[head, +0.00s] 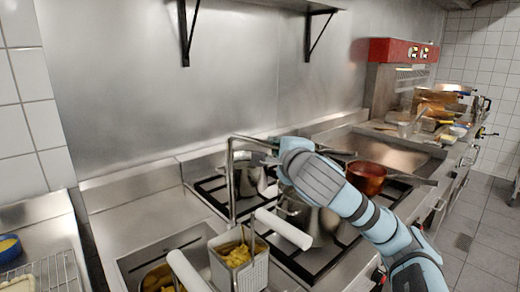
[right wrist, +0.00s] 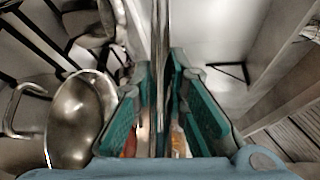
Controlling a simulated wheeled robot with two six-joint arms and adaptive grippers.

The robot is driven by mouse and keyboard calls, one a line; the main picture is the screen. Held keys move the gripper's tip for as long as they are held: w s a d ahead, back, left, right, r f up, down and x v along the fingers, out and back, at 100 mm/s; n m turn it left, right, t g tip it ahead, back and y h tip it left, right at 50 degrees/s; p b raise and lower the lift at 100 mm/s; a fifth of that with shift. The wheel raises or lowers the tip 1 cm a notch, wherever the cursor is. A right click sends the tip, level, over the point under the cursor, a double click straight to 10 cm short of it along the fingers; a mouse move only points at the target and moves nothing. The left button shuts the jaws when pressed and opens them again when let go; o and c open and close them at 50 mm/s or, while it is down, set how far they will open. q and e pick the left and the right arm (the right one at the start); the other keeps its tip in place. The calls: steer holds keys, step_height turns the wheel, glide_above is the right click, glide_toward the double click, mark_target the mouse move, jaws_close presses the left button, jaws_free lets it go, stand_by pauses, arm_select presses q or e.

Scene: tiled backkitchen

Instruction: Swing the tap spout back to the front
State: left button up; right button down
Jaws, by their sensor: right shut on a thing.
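The tap spout (head: 232,185) is a thin metal pipe. In the head view it rises beside the hob and bends at the top towards the right, to my right gripper (head: 272,157). In the right wrist view the pipe (right wrist: 160,40) runs between the teal finger pads of my right gripper (right wrist: 160,75), which is shut on it. In the head view my right arm reaches in from the lower right and hides part of the spout's upper run. The tap's base cannot be made out. My left gripper is not in view.
Pots stand on the hob under my arm, including a large steel pot (head: 308,215) and a copper pan (head: 366,177). Wire baskets with yellow food (head: 238,258) and white handles (head: 284,229) are in front. The steel worktop (head: 145,215) at left is clear.

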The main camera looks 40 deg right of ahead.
steer(key=shift+a, duration=0.1)
stand_by(0.3)
steer(key=c, duration=1.6)
jaws_free()
steer(key=shift+o, duration=0.2)
